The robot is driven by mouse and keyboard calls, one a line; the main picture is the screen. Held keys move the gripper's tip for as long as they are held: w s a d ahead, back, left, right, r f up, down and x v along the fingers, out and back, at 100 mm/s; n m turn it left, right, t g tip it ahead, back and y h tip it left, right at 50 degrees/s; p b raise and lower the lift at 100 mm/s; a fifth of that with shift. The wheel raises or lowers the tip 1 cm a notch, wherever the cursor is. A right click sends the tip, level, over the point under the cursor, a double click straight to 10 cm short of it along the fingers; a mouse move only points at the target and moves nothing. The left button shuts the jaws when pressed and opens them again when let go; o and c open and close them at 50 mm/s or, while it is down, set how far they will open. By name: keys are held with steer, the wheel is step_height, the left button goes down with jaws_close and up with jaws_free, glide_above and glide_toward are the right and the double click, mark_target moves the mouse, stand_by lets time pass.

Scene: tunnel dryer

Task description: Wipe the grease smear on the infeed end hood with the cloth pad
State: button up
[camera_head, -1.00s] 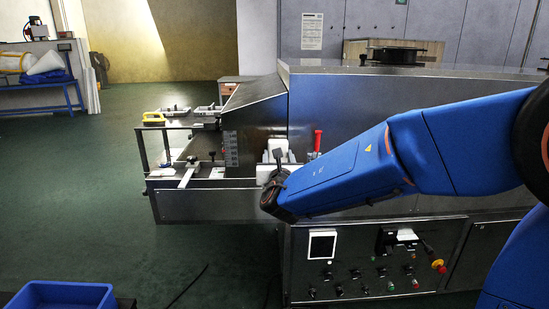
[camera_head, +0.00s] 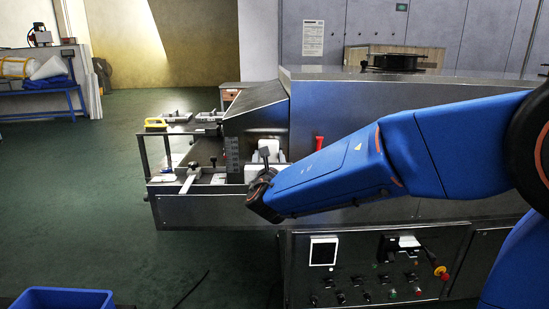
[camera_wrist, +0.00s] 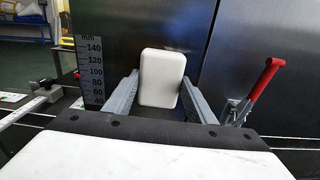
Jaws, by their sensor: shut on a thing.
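My gripper (camera_wrist: 160,95) shows in the wrist view with its two grey fingers shut on the white, rounded cloth pad (camera_wrist: 162,78). The pad stands upright in front of the dark steel of the infeed end hood (camera_wrist: 122,22); I cannot tell whether they touch. In the head view the pad (camera_head: 268,150) is just below the sloped hood (camera_head: 258,97), and my blue forearm hides part of the area. I cannot make out the grease smear in either view; the pad or fingers may cover it.
A red-handled clamp (camera_wrist: 264,80) stands to the right. The infeed table (camera_head: 207,158) extends left with fixtures and a yellow-handled item (camera_head: 156,123). A control panel (camera_head: 365,265) is below my arm. A blue bin (camera_head: 60,299) is at lower left.

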steer(key=shift+w+a, duration=0.1)
steer(key=shift+a, duration=3.55)
steer(key=shift+w+r, duration=0.1)
steer(key=shift+r, duration=1)
steer(key=d, duration=0.7)
steer(key=shift+s, duration=0.25)
steer(key=shift+d, duration=1.85)
steer(key=shift+s+a, duration=0.1)
steer(key=shift+s, duration=2.85)
